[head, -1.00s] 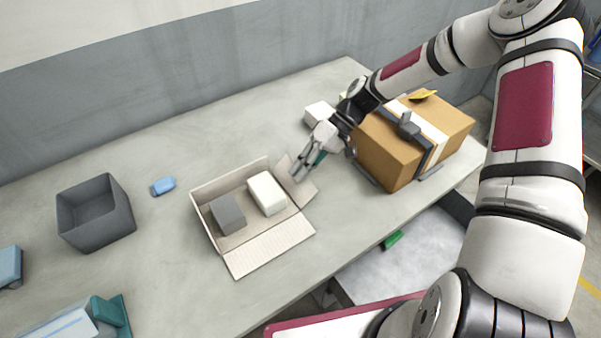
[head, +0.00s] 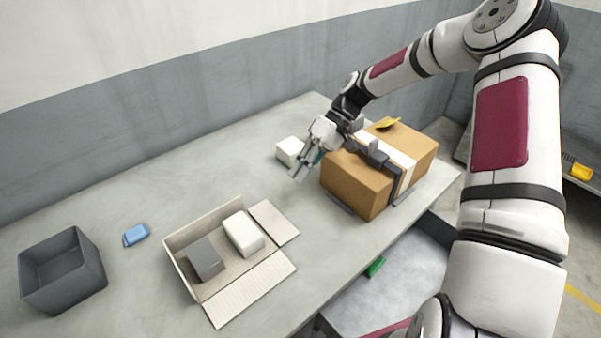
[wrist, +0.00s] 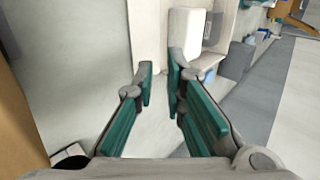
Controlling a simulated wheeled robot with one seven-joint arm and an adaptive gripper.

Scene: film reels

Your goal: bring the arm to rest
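My arm reaches in from the right over the table. My gripper (head: 299,171) hangs above the table between the open carton (head: 222,308) and the taped brown box (head: 355,188). In the wrist view my gripper (wrist: 160,82) has its two green-padded fingers apart, with a narrow gap at the tips and nothing between them. The open carton holds a grey block (head: 206,259) and a white block (head: 244,233).
A white block (head: 289,150) stands behind my gripper, close to the brown box. A yellow item (head: 387,124) lies on that box. A grey bin (head: 62,272) and a blue item (head: 135,234) are at the left. The table behind the carton is clear.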

